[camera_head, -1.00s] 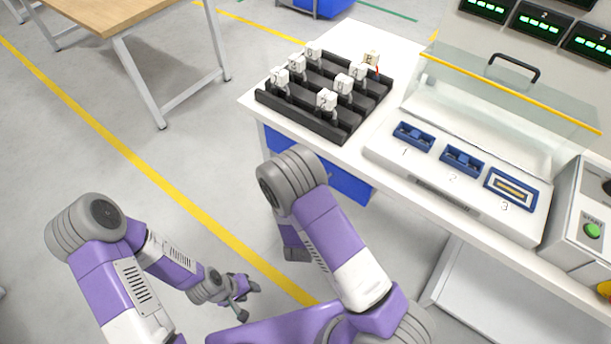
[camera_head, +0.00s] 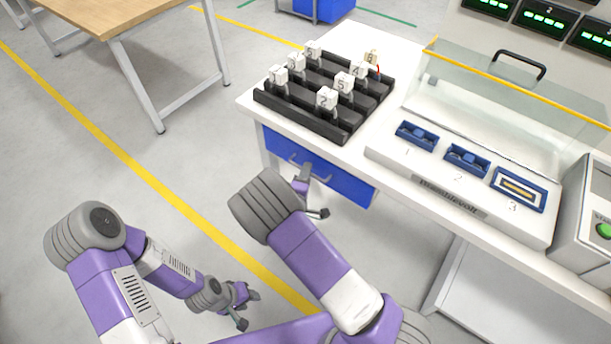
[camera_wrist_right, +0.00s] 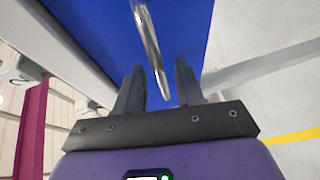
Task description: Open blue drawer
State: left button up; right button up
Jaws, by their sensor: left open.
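The blue drawer (camera_head: 348,186) sits under the white workbench top, its front seeming flush and closed. Its metal handle (camera_head: 322,179) shows in the head view, partly covered by my right gripper (camera_head: 315,194), which is in front of the drawer. In the right wrist view, the handle (camera_wrist_right: 149,45) stands off the blue front (camera_wrist_right: 100,25) and its lower end reaches between the two spread fingers of my right gripper (camera_wrist_right: 158,82). The fingers look apart from the bar, with gaps on both sides. My left gripper (camera_head: 246,308) is open and empty, low over the floor.
The white workbench (camera_head: 385,150) carries a black rack (camera_head: 300,120) with several white numbered pieces and a fixture (camera_head: 455,195) with blue holders under a clear cover. A wooden table (camera_head: 110,20) stands far left. The floor left of the drawer is clear.

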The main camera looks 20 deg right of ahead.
grip_shut()
dwell(0.3)
